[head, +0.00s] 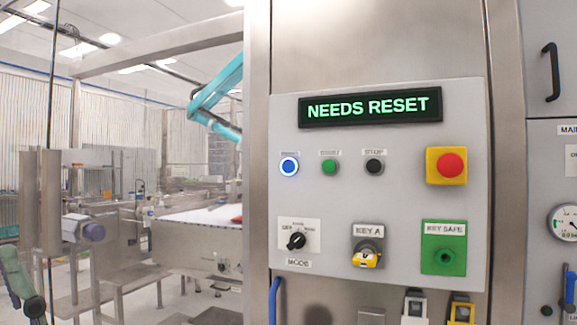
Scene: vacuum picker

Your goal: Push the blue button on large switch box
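The large switch box (380,205) is a light grey panel on a steel cabinet, right of centre in the head view. A display (370,106) above the buttons reads "NEEDS RESET" in green letters. My gripper is not recognisable in this view, and nothing covers the blue button.
Right of the blue button are a green button (330,167), a black button (375,166) and a red emergency button (452,166) on yellow. Below are a mode knob (297,240), a key switch (367,254) and a green key safe (444,248). A teal robot arm (215,92) stands behind, left.

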